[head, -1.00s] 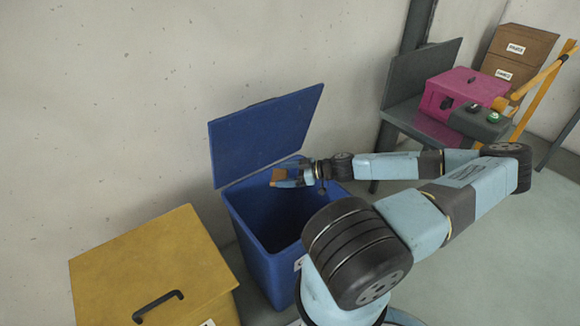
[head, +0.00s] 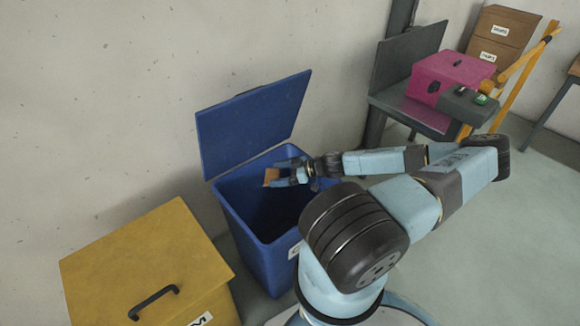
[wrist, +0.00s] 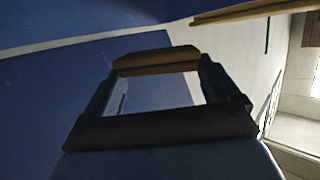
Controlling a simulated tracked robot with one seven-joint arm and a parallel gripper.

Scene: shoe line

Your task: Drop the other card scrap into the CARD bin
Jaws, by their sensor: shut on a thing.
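The card scrap (head: 271,177) is a small brown piece at the tip of my gripper (head: 281,178). My gripper is shut on it, over the open mouth of the blue bin (head: 259,239). The bin's blue lid (head: 254,124) stands raised at the back. In the wrist view the brown scrap (wrist: 156,60) spans between the two fingertips, with blue surfaces behind it. A white label on the bin's front is partly hidden by my arm, so I cannot read it.
A yellow bin (head: 145,262) with a shut lid and black handle stands at left. A pink box (head: 453,77) sits on a grey stand (head: 419,112) at the back right, beside a control box with buttons (head: 470,104). Brown cartons (head: 502,40) stand behind.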

